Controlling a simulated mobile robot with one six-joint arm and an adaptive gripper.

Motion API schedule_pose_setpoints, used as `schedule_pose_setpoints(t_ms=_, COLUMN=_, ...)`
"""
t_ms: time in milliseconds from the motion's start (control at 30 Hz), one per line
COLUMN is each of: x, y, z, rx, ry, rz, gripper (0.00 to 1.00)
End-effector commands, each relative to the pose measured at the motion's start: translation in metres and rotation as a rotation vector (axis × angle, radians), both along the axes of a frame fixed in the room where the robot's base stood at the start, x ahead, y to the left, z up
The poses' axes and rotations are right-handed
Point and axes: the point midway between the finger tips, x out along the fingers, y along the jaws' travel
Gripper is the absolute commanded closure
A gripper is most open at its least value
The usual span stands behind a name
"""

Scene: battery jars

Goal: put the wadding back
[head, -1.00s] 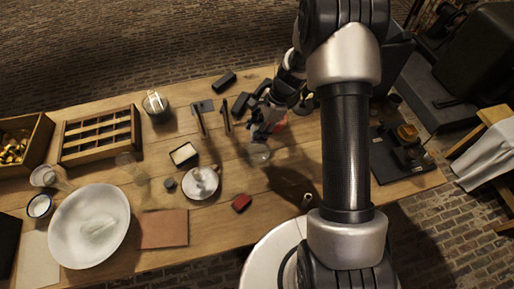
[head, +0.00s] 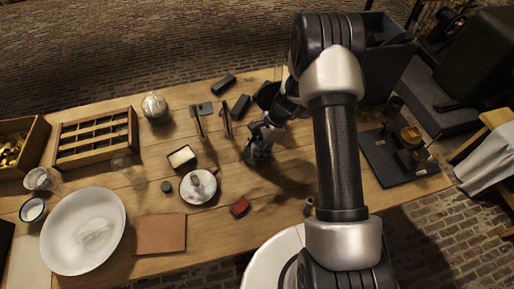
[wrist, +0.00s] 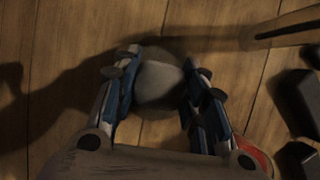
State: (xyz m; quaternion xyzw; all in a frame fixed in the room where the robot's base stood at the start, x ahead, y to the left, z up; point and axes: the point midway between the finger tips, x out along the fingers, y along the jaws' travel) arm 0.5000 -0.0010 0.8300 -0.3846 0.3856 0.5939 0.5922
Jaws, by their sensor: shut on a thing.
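My gripper (head: 256,157) is low over the middle of the table in the head view, its fingers pointing down. In the wrist view my gripper (wrist: 160,92) is shut on a pale grey rounded lump (wrist: 158,84), which looks like the wadding. The lump sits between both finger pads, with wooden tabletop behind it. Whether it touches the table I cannot tell. In the head view the fingers mostly hide it. A glass jar (head: 155,108) with pale contents stands at the back left. A clear glass vessel (head: 128,166) stands nearer, faint against the wood.
A white saucer (head: 187,198), a dark red block (head: 239,207) and a small cream-topped box (head: 181,157) lie left of my gripper. A large white bowl (head: 62,258) and a compartmented wooden tray (head: 75,160) are farther left.

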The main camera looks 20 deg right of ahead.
Motion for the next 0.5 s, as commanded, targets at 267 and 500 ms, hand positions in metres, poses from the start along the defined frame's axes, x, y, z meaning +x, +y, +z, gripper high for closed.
schedule_pose_setpoints(t_ms=267, x=-0.0002, y=0.0001, z=-0.0027, rx=0.0, ry=0.001, rz=0.0, gripper=0.48)
schedule_pose_setpoints(t_ms=500, x=-0.0002, y=0.0001, z=-0.0026, rx=0.0, ry=0.001, rz=0.0, gripper=0.41)
